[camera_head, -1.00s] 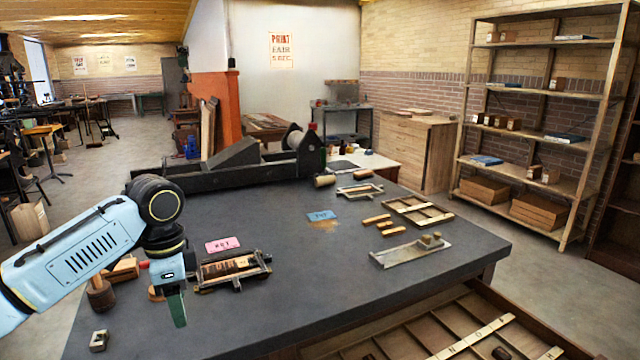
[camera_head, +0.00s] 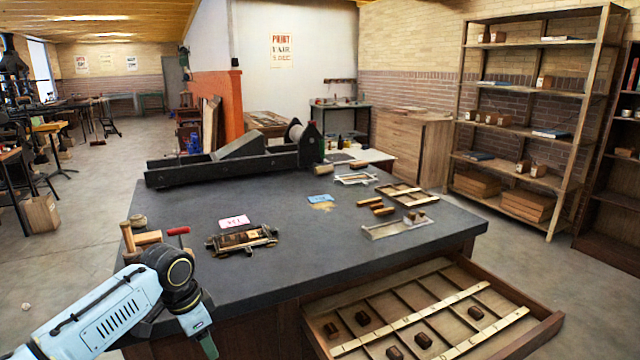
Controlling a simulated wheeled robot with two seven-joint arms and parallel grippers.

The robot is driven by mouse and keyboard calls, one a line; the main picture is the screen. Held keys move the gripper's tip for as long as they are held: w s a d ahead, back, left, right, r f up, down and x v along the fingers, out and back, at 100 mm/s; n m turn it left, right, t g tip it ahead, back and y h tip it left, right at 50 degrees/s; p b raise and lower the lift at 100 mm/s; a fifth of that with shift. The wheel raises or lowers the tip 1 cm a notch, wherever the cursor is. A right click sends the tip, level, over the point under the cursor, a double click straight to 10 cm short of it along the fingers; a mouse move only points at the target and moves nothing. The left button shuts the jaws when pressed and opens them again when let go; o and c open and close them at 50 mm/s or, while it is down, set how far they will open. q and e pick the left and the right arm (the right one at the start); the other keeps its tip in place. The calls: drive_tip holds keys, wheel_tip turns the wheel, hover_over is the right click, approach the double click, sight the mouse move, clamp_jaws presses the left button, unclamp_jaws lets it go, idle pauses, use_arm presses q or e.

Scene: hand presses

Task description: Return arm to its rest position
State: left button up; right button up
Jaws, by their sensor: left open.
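My left gripper (camera_head: 209,345) is at the lower left, in front of the table's near left edge and below the top. It points down, and nothing shows between its fingers. My light blue left arm (camera_head: 95,318) comes in from the lower left corner. The dark table (camera_head: 300,222) stands beyond it. A small printing frame (camera_head: 242,240) lies on the tabletop, up and to the right of the gripper, clearly apart from it. My right gripper is not in view.
An open drawer (camera_head: 440,309) with several small blocks juts out at the lower right. A wooden mallet and a red-handled tool (camera_head: 178,232) lie near the table's left edge. A pink card (camera_head: 234,222) and a blue card (camera_head: 320,199) lie on top. A long dark press (camera_head: 235,160) stands behind.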

use_arm(q)
drive_tip(key=s+f+n, duration=0.3)
drive_tip(key=f, duration=1.4)
drive_tip(key=s+a+f+n+t, duration=0.1)
drive_tip(key=s+a+f+n, duration=0.15)
drive_tip(key=s+f, duration=1.65)
drive_tip(key=s, duration=0.6)
drive_tip(key=s+d+f+n+g+y, duration=0.1)
drive_tip(key=s+f, duration=0.5)
drive_tip(key=s, duration=0.6)
drive_tip(key=s+f+n, duration=0.1)
drive_tip(key=s+f, duration=0.4)
drive_tip(key=s, duration=0.7)
drive_tip(key=shift+s+d+f, duration=0.15)
drive_tip(key=shift+f, duration=0.15)
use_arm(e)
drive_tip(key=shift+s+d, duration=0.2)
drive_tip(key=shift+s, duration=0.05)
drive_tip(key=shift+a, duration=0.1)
